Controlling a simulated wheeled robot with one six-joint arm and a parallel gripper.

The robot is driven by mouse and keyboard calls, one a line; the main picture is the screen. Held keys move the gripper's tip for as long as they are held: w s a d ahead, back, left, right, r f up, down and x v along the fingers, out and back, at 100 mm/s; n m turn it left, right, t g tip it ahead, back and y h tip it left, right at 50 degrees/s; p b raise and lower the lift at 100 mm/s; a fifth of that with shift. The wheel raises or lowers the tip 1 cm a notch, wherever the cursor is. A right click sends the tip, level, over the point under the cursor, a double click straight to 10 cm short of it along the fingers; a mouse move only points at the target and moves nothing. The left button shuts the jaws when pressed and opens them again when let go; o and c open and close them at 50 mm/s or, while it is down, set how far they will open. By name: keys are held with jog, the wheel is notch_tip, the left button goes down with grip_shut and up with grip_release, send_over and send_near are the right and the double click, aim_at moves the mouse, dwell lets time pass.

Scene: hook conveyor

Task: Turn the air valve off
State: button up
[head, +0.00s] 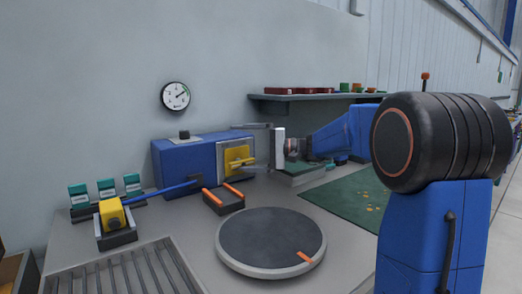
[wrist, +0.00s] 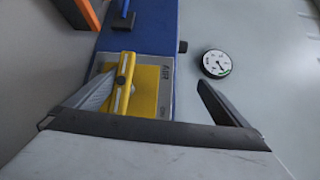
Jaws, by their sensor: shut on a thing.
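The air valve is a yellow handle (wrist: 125,75) on a yellow plate (wrist: 148,88) set in a grey panel marked AIR, on the side of a blue box (head: 185,165). In the head view the handle (head: 241,163) lies roughly level, with a slight tilt.
A round gauge (head: 175,96) hangs on the wall; it also shows in the wrist view (wrist: 216,64). A dark turntable (head: 270,240), a small black tray (head: 223,198) with orange edges and a yellow block (head: 112,215) stand nearby. A shelf (head: 310,97) is above.

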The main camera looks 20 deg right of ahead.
jog(key=shift+r+v, duration=0.2)
jog(key=shift+v, duration=0.65)
jog(key=shift+r+v, duration=0.2)
jog(key=shift+v, duration=0.65)
jog(key=shift+r+v, duration=0.15)
jog(key=shift+v, duration=0.7)
jog(key=shift+c, duration=0.4)
jog(key=shift+s, duration=0.25)
jog(key=c, duration=1)
jog(key=shift+s+d+f, duration=0.1)
jog(key=shift+d, duration=0.15)
jog(key=shift+c, duration=0.5)
jog(key=v, duration=1.4)
jog(key=shift+f, duration=0.45)
jog(key=shift+s, duration=0.1)
